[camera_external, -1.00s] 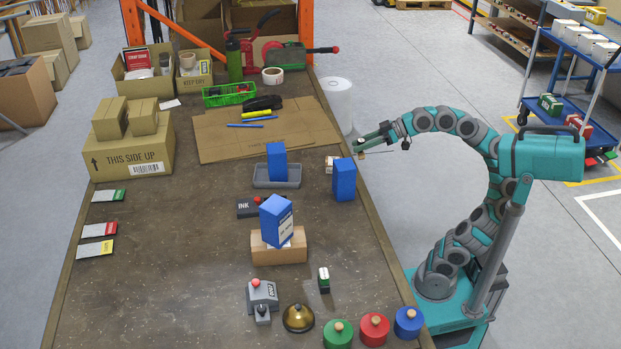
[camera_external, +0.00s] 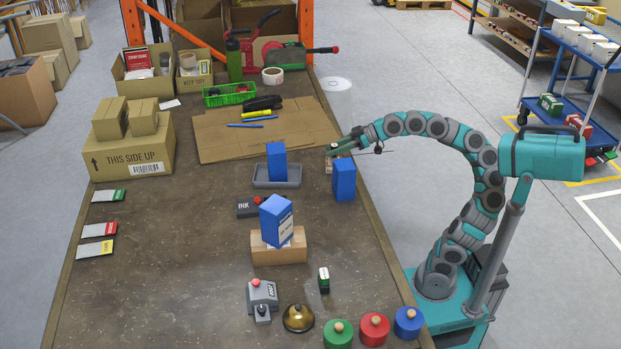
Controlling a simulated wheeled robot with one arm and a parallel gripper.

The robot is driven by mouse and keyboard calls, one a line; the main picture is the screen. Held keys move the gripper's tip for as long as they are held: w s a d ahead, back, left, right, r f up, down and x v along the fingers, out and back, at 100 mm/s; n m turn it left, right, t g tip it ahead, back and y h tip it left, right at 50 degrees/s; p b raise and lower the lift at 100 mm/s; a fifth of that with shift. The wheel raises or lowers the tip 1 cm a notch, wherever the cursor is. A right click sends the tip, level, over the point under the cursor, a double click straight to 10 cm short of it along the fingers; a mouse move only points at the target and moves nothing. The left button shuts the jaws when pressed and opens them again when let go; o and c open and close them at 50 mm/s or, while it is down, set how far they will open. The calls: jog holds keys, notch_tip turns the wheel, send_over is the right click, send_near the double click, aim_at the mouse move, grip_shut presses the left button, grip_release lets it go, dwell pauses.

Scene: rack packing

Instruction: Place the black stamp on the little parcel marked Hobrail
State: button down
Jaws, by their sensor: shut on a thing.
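My gripper (camera_external: 341,148) is over the right edge of the table, just behind the right-hand blue box. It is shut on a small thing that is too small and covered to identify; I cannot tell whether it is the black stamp. A small pale block (camera_external: 329,166) stands below the fingertips, partly hidden. A small black block with a green and white top (camera_external: 324,279) stands on the near part of the table. A brown parcel (camera_external: 278,250) carries a tilted blue box (camera_external: 276,221). I cannot read the name Hobrail anywhere.
A blue box (camera_external: 344,180) stands close to my gripper. Another blue box (camera_external: 277,161) is in a grey tray (camera_external: 277,183). An INK pad (camera_external: 245,208) lies nearby. Green, red and blue knobbed pieces (camera_external: 374,330) line the near edge.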

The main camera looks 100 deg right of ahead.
jog(key=shift+f, duration=0.1)
jog(key=shift+f, duration=0.15)
jog(key=c, duration=0.6)
grip_release()
jog(key=shift+r, duration=0.25)
jog(key=v, duration=1.2)
jog(key=shift+a+f, duration=0.1)
jog(key=shift+f, duration=0.05)
